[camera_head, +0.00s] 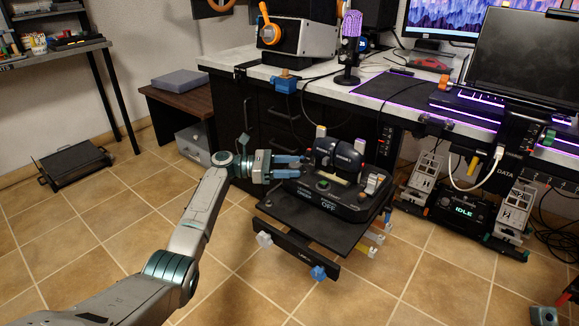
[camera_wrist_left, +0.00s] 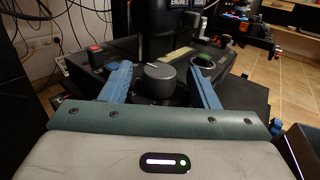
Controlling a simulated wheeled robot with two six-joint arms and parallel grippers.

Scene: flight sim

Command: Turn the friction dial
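A black control unit (camera_head: 340,208) sits on a low dark stand in the head view. In the left wrist view, a dark round knob with a light mark, seemingly the friction dial (camera_wrist_left: 160,76), stands on the unit's near side (camera_wrist_left: 125,62). My left gripper (camera_head: 290,167) is at the left side of the unit. In the wrist view its two blue fingers (camera_wrist_left: 161,82) are apart, one on each side of the knob, with visible gaps to it. In the head view I cannot make out the knob clearly behind the fingers. My right gripper is not in view.
Black lever handles (camera_head: 336,153) rise from the unit near my fingers. In the wrist view, a red button (camera_wrist_left: 95,56) is left of the knob and a green-ringed control (camera_wrist_left: 202,60) right. The desk (camera_head: 270,78) stands behind. Tiled floor at the front is clear.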

